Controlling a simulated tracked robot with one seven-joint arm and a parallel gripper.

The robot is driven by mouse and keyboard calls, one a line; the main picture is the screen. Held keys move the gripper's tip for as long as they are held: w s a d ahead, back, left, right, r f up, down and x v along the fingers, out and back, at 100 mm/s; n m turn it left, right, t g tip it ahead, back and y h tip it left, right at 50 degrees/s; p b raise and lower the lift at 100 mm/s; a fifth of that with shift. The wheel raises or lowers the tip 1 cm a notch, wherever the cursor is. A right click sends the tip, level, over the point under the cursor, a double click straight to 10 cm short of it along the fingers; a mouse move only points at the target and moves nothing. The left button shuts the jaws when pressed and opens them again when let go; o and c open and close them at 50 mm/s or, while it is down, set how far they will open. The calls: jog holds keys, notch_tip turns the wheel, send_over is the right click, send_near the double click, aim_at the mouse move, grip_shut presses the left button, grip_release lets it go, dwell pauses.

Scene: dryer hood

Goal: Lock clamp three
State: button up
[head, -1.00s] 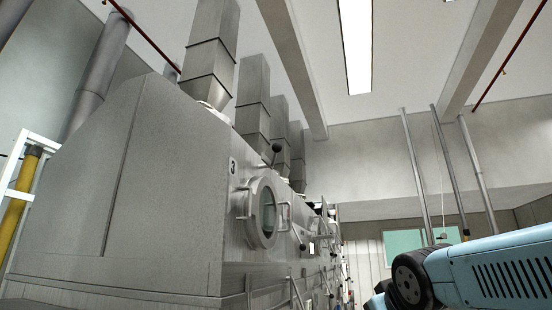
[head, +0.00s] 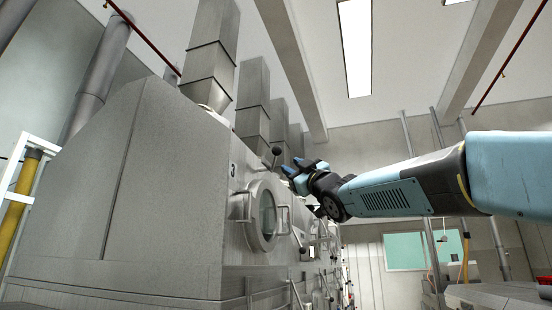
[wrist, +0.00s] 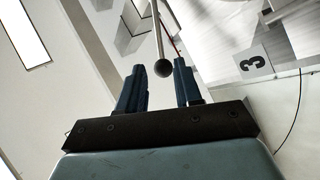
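Clamp three is a thin metal lever with a black ball knob (head: 276,150), sticking up above the round door beside the number 3 label (head: 233,170). My gripper (head: 290,165) is just right of the knob in the head view, with its dark blue fingers pointing at it. In the wrist view my gripper (wrist: 158,66) is open, and the ball knob (wrist: 163,69) shows in the gap between the fingertips with its rod running up. Neither finger visibly touches it; the exact depth is unclear. The number 3 label (wrist: 253,63) is right of the fingers.
The large grey dryer hood (head: 160,190) fills the left. Its round porthole door (head: 265,215) with handles sits below the lever. More levers and doors recede along the hood front. Square ducts (head: 212,60) rise above. Open air lies right of the hood.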

aim_at(275, 160)
jog(key=x, duration=1.1)
grip_shut()
jog(key=shift+w, duration=0.1)
dwell(0.4)
